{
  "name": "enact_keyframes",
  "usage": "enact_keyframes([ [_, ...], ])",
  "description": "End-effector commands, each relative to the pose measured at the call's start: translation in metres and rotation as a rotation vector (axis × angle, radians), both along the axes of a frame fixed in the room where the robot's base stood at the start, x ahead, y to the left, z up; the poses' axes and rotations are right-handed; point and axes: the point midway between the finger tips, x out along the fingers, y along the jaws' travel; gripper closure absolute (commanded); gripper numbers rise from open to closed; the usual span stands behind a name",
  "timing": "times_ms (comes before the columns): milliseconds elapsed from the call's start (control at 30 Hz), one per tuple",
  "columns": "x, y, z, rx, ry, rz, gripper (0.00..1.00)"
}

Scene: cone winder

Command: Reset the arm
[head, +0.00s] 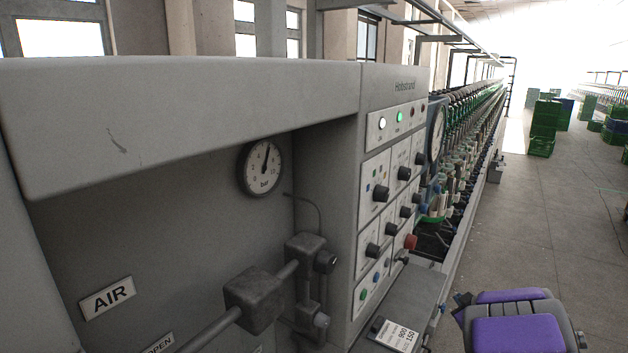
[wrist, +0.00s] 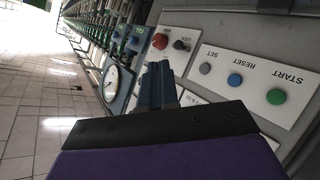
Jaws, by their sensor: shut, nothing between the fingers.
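My arm, purple and grey, is folded at the bottom right of the head view. My gripper (head: 462,299) points left there, small and partly hidden by the arm. In the wrist view my gripper (wrist: 159,80) shows as two dark blue fingers pressed together, with nothing between them. Beyond them is the machine's control panel, seen tilted. A label plate (wrist: 249,75) there carries a green START button (wrist: 276,96), a blue RESET button (wrist: 235,80) and a grey SET button (wrist: 205,68). The fingers appear apart from the panel.
The grey machine cabinet (head: 180,90) fills the left, with a pressure gauge (head: 260,167), a pipe valve block (head: 253,298) and a knob panel (head: 390,200). A long row of spindles (head: 470,125) runs back. Green crates (head: 545,120) stand on the floor; the aisle (head: 540,215) is clear.

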Motion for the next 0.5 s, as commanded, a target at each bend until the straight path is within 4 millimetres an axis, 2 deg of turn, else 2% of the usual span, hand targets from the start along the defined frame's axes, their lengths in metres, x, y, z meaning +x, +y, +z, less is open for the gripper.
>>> enact_keyframes([
  [167,-0.021,-0.008,0.025,-0.033,0.057,-0.148,1.0],
  [267,-0.046,-0.011,0.04,-0.032,0.113,-0.267,1.0],
  [367,-0.082,-0.005,0.048,-0.012,0.196,-0.388,1.0],
  [500,-0.139,0.016,0.052,0.053,0.328,-0.523,1.0],
])
